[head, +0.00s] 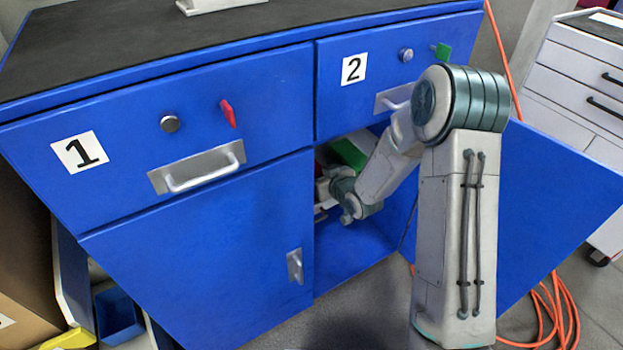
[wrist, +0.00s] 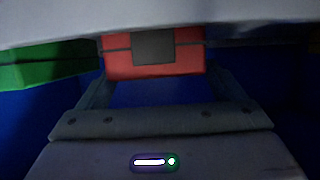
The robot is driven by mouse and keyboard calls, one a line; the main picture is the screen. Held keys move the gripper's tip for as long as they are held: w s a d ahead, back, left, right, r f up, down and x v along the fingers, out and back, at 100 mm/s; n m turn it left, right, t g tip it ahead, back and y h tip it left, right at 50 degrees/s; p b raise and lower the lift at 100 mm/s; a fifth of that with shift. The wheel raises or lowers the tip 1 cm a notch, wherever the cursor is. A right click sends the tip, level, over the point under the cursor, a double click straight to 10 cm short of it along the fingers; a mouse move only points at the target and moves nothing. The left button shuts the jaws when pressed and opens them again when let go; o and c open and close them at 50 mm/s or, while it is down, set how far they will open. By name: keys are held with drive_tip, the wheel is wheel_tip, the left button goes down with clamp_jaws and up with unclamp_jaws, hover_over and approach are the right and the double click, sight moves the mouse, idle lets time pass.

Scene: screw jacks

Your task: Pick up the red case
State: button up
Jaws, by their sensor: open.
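The red case (wrist: 118,63) shows in the wrist view at the top middle, with a dark grey patch on its front. It lies inside the blue cabinet, beyond and between my gripper's fingers. My gripper (wrist: 155,82) is open, with one finger on each side of the case's lower part in the picture. I cannot tell whether the fingers touch it. In the head view my arm reaches into the open lower compartment under drawer 2, and my gripper (head: 322,190) is partly hidden at the opening. The red case is mostly hidden there.
A green case (wrist: 48,64) lies left of the red case, and it shows in the head view (head: 349,153). The open blue door (head: 545,205) stands at the right. Drawer 1 (head: 200,120) and drawer 2 (head: 350,100) are shut above. An orange cable (head: 560,315) lies on the floor.

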drive_tip(key=shift+x, duration=1.05)
drive_tip(key=c, duration=1.4)
drive_tip(key=shift+r, duration=0.1)
